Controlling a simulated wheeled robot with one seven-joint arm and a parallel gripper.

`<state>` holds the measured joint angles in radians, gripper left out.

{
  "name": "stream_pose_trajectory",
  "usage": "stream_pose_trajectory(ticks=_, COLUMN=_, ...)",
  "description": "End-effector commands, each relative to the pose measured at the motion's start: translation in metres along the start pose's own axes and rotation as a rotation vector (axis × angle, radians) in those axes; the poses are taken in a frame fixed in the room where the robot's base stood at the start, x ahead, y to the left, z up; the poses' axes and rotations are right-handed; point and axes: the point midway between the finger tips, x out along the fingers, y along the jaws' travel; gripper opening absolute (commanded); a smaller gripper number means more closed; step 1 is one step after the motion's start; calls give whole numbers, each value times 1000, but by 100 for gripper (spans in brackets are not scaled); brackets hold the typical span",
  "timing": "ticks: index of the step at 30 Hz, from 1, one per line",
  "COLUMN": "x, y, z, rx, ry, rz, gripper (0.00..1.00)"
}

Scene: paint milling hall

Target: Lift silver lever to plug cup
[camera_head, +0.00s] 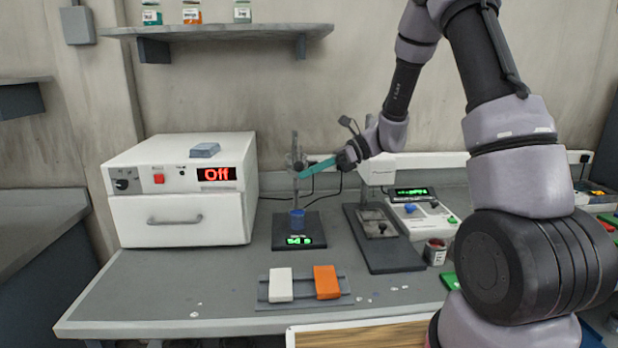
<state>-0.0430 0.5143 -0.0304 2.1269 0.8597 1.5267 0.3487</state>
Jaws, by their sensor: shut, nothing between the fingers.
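A thin grey stand (295,144) rises behind a dark square base with a green readout (299,240). A small blue cup (297,221) stands on that base. A grey clamp-like part (297,163) sits partway up the stand, above the blue cup. The silver lever cannot be told apart from these small grey parts at this size. My gripper (303,175) reaches in from the right with its long teal fingers shut and empty. The fingertips are at the stand, just below the clamp-like part; whether they touch it I cannot tell.
A white oven box (181,222) reading "Off" stands left. A grey rack (342,297) with a white block (280,285) and an orange block (326,282) lies in front. Right of the stand are another stand with a dark base (385,257) and a control box (425,218). The front-left bench is mostly clear.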

Motion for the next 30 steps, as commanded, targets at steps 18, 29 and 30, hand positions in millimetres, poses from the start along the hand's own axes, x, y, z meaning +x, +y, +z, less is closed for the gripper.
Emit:
stream_pose_trajectory(ticks=18, x=-9, y=11, z=20, rx=134, ry=0, rz=57, gripper=0)
stream_pose_trajectory(ticks=29, x=-14, y=13, z=34, rx=133, ry=-6, rz=55, gripper=0)
stream_pose_trajectory(ticks=30, x=-14, y=13, z=35, rx=132, ry=-8, rz=54, gripper=0)
